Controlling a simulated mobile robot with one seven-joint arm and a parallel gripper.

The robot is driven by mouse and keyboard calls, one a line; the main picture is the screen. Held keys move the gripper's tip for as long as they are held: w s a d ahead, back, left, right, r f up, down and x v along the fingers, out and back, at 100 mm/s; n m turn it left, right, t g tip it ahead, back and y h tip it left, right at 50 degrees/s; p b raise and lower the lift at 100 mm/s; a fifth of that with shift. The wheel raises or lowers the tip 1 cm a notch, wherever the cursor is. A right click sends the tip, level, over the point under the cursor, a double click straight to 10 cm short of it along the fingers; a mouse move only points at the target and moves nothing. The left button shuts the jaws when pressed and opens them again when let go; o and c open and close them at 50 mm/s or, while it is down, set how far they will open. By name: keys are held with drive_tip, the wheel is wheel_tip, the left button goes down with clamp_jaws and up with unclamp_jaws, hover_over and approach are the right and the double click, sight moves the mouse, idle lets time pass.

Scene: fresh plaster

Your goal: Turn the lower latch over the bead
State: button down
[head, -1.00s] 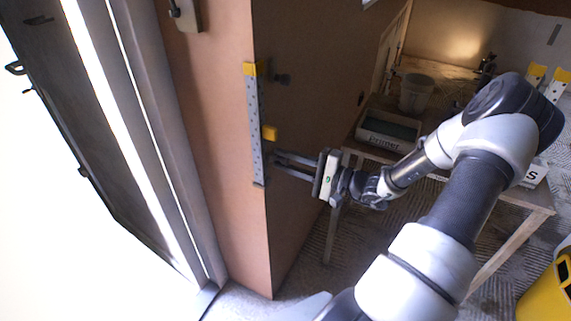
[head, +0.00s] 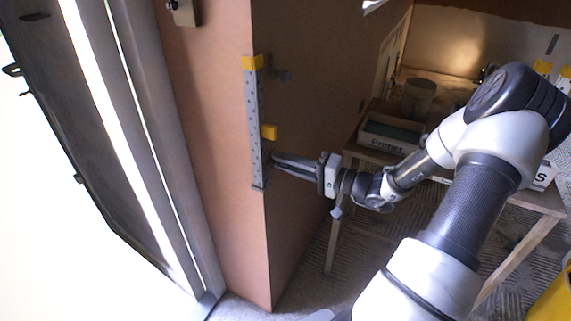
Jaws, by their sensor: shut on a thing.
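A grey perforated metal bead (head: 255,125) stands upright along the wall's corner. The upper latch (head: 252,62) has its yellow end across the top of the bead, with a dark knob to its right. The lower latch shows as a yellow block (head: 269,132) at the bead's right edge, beside it rather than across it. My gripper (head: 277,163) is just below that yellow block, reaching in from the right. Its fingers are close together and shut on the lower latch's lower part, which they mostly hide.
A wooden table (head: 515,195) stands behind my arm, bearing a Primer box (head: 390,145) and a bucket (head: 418,98). A dark door (head: 75,130) and its bright frame are at the left. A yellow object (head: 555,300) is at the lower right. The wall below the bead is clear.

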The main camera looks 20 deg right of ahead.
drive_tip(key=shift+d, duration=0.1)
drive_tip(key=c, duration=1.5)
unclamp_jaws()
drive_tip(key=shift+c, duration=0.2)
drive_tip(key=p+v, duration=0.2)
drive_tip(key=v, duration=1.5)
drive_tip(key=shift+s, duration=0.2)
drive_tip(key=shift+d, duration=0.1)
